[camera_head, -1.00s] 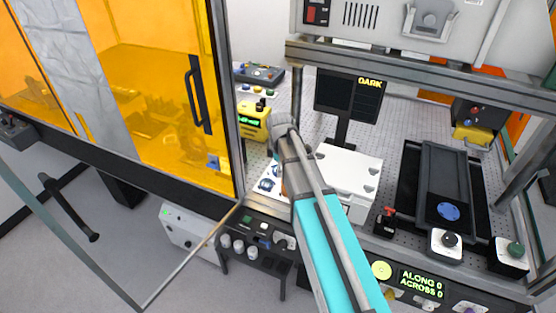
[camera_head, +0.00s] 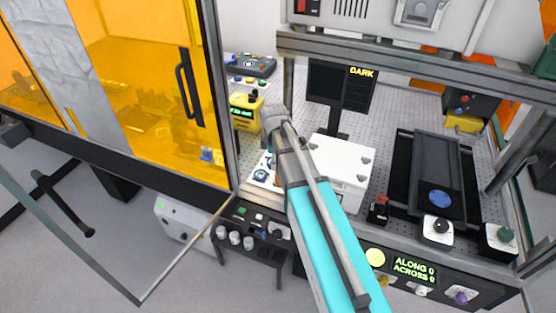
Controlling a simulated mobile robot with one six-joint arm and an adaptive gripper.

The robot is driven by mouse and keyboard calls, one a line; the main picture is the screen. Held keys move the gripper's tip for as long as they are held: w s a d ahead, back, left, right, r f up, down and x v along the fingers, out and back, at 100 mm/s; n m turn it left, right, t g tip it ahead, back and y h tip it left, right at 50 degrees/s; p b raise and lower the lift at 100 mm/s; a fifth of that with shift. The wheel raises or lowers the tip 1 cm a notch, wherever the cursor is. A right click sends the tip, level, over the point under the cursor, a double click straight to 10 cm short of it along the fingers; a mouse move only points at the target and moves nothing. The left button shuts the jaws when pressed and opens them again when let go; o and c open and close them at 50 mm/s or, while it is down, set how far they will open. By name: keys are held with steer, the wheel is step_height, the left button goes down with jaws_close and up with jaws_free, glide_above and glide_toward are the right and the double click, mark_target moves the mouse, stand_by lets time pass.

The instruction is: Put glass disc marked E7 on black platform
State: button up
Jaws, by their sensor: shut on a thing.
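The black platform (camera_head: 432,160) is a raised dark slab at the right of the bench, with a blue round spot (camera_head: 438,198) near its front end. A white card or tray (camera_head: 262,176) with several round blue-rimmed pieces lies left of my arm, partly hidden by it. I cannot read an E7 mark on any of them. My arm reaches up from the bottom middle, and its wrist end is left of the white box. My gripper's fingers are hidden behind the arm, so I cannot see what they hold.
A white box (camera_head: 340,165) stands between my arm and the platform. A screen (camera_head: 341,85) reading DARK stands behind it. Knobs and an ALONG 0, ACROSS 0 readout (camera_head: 413,269) line the front. A metal frame post (camera_head: 504,160) stands at right, an orange-windowed enclosure (camera_head: 150,90) at left.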

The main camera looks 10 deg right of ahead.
steer(key=r+m+p, duration=0.1)
steer(key=m, duration=0.1)
steer(key=d+r+m+p, duration=0.1)
steer(key=r+m+p, duration=0.2)
steer(key=r+p, duration=0.1)
steer(key=shift+d+r+m, duration=0.1)
steer(key=shift+d+m, duration=0.15)
steer(key=shift+m, duration=0.15)
steer(key=shift+s+d+r+m+p, duration=0.15)
steer(key=shift+r+m+p, duration=0.15)
steer(key=shift+m, duration=0.3)
steer(key=shift+d, duration=0.15)
